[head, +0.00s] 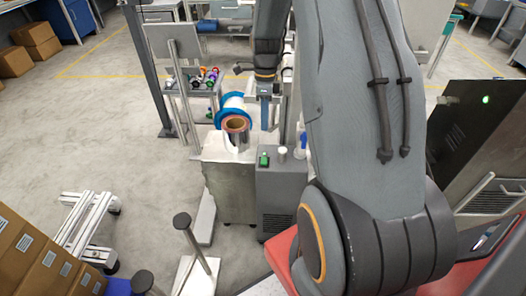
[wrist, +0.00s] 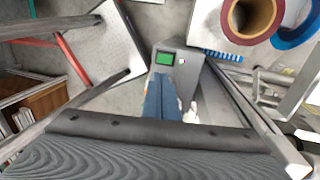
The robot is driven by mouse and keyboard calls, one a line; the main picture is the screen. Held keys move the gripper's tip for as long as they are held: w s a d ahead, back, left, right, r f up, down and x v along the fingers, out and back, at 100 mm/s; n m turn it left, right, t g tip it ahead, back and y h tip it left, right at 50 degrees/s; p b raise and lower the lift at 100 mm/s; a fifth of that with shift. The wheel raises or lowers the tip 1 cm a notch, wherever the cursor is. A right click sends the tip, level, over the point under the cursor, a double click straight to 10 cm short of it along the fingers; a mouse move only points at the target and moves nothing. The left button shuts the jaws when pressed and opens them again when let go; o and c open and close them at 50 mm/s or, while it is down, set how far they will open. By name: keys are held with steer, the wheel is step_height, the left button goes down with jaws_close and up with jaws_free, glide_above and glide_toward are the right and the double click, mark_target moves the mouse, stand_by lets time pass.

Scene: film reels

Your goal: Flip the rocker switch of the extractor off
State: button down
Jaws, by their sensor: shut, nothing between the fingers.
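The extractor is a grey box (head: 282,190) with a vent grille low on its front, in the middle of the head view. Its rocker switch (head: 263,159) shows green on top, in a dark frame. In the wrist view the green switch (wrist: 165,59) sits on the extractor's grey top (wrist: 190,57), beside a small pale round knob (wrist: 181,61). My gripper (head: 265,125) is above and behind the box in the head view. Its blue fingers (wrist: 162,78) are shut and empty, pointing towards the switch in the wrist view. I cannot tell whether they touch anything.
A metal cabinet (head: 228,185) stands left of the extractor, with a brown-cored roll (head: 237,125) and a blue-flanged reel (head: 220,120). A white and blue bottle (head: 303,140) is close right of my gripper.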

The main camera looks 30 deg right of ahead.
mark_target(264, 162)
steer(key=shift+w, duration=0.1)
stand_by(0.3)
steer(key=f+p, duration=0.1)
steer(key=f, duration=0.3)
steer(key=s+a+f+p, duration=0.1)
steer(key=f, duration=0.4)
steer(key=s+f+p, duration=0.1)
steer(key=f, duration=0.3)
steer(key=shift+a+f, duration=0.2)
steer(key=shift+f, duration=0.15)
steer(key=shift+f, duration=0.1)
